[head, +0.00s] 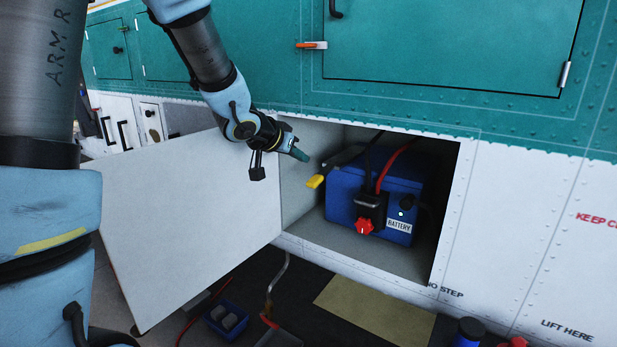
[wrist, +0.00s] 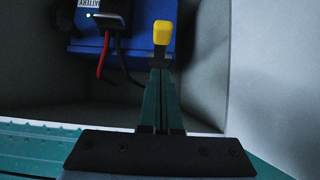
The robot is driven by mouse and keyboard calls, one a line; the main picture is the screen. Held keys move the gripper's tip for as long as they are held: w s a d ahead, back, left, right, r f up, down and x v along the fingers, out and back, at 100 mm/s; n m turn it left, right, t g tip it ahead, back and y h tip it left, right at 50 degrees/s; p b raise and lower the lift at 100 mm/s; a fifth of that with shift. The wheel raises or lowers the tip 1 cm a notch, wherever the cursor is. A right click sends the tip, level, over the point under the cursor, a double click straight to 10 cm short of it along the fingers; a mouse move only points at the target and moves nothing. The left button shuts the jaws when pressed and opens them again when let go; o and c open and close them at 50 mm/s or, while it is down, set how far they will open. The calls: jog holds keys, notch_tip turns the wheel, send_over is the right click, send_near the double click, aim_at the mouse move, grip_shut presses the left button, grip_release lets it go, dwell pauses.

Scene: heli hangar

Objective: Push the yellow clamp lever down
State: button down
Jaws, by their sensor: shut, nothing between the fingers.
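The yellow clamp lever (head: 315,181) sticks out at the left of the blue battery (head: 375,195), inside the open bay. In the wrist view the yellow lever (wrist: 164,32) stands straight beyond my fingertips, in front of the blue battery (wrist: 140,43). My gripper (head: 299,154) is at the bay opening, above and slightly left of the lever in the head view. Its green fingers (wrist: 160,72) are shut and empty. The fingertips look close to the lever's dark base in the wrist view; I cannot tell whether they touch.
The battery carries a red knob (head: 365,227), black and red cables and a green light. The open white door (head: 190,220) hangs left of the bay. The bay's side wall is close to the lever. A blue bin (head: 228,320) stands on the floor below.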

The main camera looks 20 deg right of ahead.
aim_at(315, 178)
jog(key=shift+w+d+f, duration=0.35)
jog(key=shift+d+f, duration=0.2)
jog(key=shift+f, duration=0.45)
jog(key=shift+w+d+f, duration=0.35)
jog(key=shift+d+f, duration=0.2)
jog(key=shift+f, duration=0.5)
jog(key=shift+w+d+f, duration=0.35)
jog(key=shift+d+f, duration=0.2)
jog(key=shift+f, duration=0.45)
jog(key=shift+f, duration=0.1)
